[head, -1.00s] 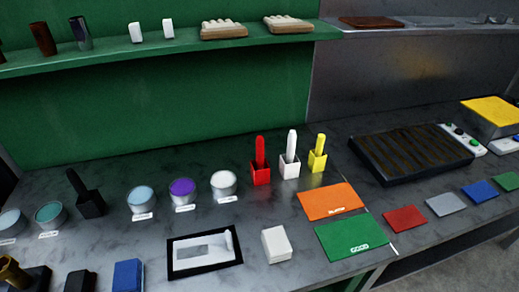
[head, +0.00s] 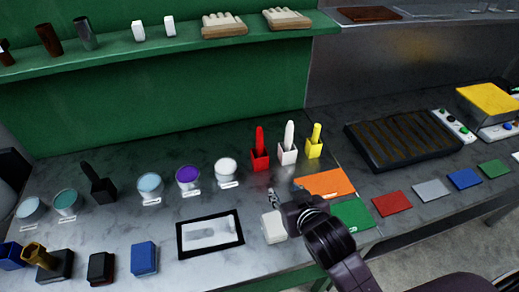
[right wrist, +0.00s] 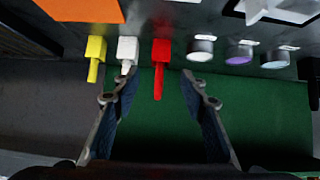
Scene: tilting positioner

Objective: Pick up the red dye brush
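The red dye brush (head: 260,141) stands upright in a red square holder (head: 260,163) at the back of the dark counter. It is leftmost of three brushes, beside a white brush (head: 289,135) and a yellow brush (head: 316,134). My right gripper (head: 274,200) is in front of the holders, apart from them, above the counter near the orange mat. In the right wrist view its two fingers (right wrist: 160,100) are spread with nothing between them. The red brush (right wrist: 158,82) shows there beyond the fingertips, between them in the picture. My left gripper is not in view.
Dye cups (head: 188,178) stand left of the brushes. A white block (head: 273,227), orange mat (head: 323,183) and partly covered green mat (head: 352,215) lie near my right arm. A framed panel (head: 210,236) lies in front. The green wall and shelf (head: 110,57) rise behind.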

